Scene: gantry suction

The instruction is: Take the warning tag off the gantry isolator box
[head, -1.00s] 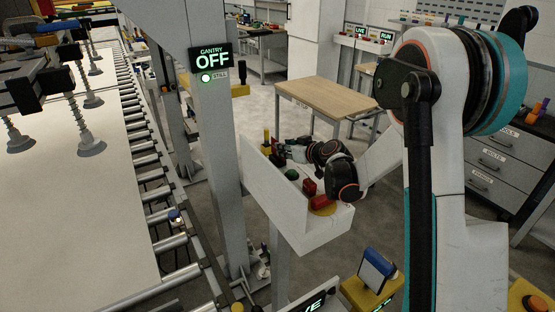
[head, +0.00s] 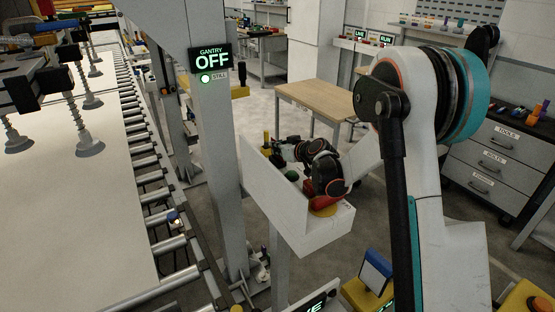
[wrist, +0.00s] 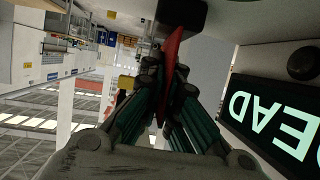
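In the wrist view a thin red tag (wrist: 172,48), seen nearly edge-on, runs between the fingers of my gripper (wrist: 167,72). The fingertips are close together on both sides of it, so my gripper appears shut on the tag. The tag's upper end meets a black block (wrist: 183,13); whether it still hangs from it I cannot tell. A pale surface beside it, apparently the isolator box (wrist: 225,18), carries a lit display (wrist: 275,122) reading DEAD.
The grey post (head: 217,150) bears a display (head: 211,61) reading GANTRY OFF, STILL. A roller conveyor (head: 150,160) lies left; a wooden table (head: 325,97) stands behind.

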